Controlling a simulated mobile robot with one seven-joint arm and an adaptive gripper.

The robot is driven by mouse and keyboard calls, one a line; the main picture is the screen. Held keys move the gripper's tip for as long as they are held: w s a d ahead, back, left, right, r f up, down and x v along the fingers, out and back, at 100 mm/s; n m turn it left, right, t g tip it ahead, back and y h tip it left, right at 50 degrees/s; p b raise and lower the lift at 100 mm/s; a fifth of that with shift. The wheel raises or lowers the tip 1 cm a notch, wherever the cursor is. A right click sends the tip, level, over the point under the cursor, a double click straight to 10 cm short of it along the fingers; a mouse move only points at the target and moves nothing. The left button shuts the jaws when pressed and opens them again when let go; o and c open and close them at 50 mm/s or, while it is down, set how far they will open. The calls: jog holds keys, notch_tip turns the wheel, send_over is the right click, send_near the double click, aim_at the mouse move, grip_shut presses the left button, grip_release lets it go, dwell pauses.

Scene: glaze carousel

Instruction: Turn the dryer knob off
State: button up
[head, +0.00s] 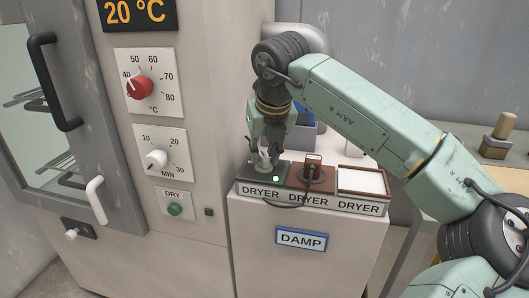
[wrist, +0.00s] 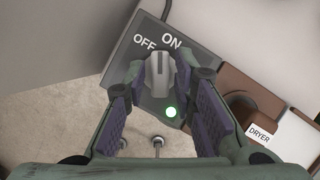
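The dryer knob (wrist: 159,76) is a light grey knob on a dark grey panel (wrist: 124,72) marked OFF and ON. In the wrist view its upper end lies below the two words, nearer ON; its exact setting is hard to tell. A green lamp (wrist: 171,112) glows below it and also shows in the head view (head: 276,179). My gripper (wrist: 160,70) points down at the panel, its fingers apart on either side of the knob, with small gaps visible. In the head view my gripper (head: 265,158) is over the left DRYER panel, and its fingers partly hide the knob.
A brown DRYER unit (head: 312,180) with a cable and a white-topped DRYER tray (head: 362,182) sit right of the panel. The kiln-like cabinet (head: 190,110), with a red dial (head: 140,87) and white timer knob (head: 155,159), stands close on the left.

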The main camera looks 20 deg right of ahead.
grip_shut()
dwell(0.4)
jog(key=n+y+p, duration=0.1)
jog(key=n, duration=0.2)
jog(key=n+y+p, duration=0.1)
jog(key=n, duration=0.2)
jog(key=shift+d+r+n+g+y, duration=0.1)
jog(key=shift+d+n+g+y, duration=0.05)
jog(key=shift+n+g+y, duration=0.15)
jog(key=n+p, duration=0.1)
jog(key=n, duration=0.1)
jog(key=n+g+y+p, duration=0.1)
jog(key=n, duration=0.2)
jog(key=shift+w+d+y, duration=0.1)
jog(key=shift+y, duration=0.2)
jog(key=shift+n, duration=0.3)
jog(key=shift+o, duration=1.6)
grip_release()
jog(key=shift+g, duration=0.3)
